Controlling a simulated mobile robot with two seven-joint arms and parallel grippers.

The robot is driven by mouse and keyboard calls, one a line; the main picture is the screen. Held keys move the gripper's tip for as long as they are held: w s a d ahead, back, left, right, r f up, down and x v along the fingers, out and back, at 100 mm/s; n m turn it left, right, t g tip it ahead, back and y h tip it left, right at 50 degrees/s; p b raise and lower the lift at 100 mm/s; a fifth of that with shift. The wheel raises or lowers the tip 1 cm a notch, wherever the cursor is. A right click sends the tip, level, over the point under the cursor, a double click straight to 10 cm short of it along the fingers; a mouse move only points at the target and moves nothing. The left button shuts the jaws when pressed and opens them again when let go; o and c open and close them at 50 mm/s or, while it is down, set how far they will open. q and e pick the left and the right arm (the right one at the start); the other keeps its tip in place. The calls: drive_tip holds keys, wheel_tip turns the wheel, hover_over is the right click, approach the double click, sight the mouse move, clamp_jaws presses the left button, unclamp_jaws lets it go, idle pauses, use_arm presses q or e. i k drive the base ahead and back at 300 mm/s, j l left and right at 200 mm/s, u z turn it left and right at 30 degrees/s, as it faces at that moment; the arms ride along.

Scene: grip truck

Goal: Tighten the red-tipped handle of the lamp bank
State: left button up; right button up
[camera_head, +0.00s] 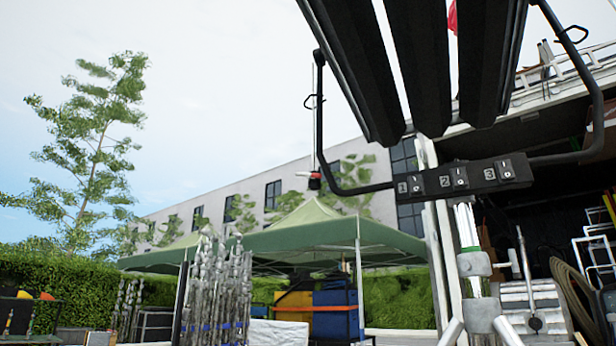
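The lamp bank (428,75) fills the upper right, seen from below. It has several long black slats in a black tubular frame and a switch box (462,178) with switches numbered 1, 2 and 3. It sits atop a silver stand (467,235). A bit of red (452,17) also shows between two slats at the top. I cannot tell which of these, if either, is the red-tipped handle. Neither of my grippers is in view.
An open truck (545,215) with gear inside stands behind the lamp bank at right. Green canopy tents (310,235), a bundle of metal stands (215,290) and a hedge (60,275) are at the lower left. The left side near me looks open.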

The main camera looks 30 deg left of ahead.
sight(311, 177)
drive_tip(key=u, duration=1.1)
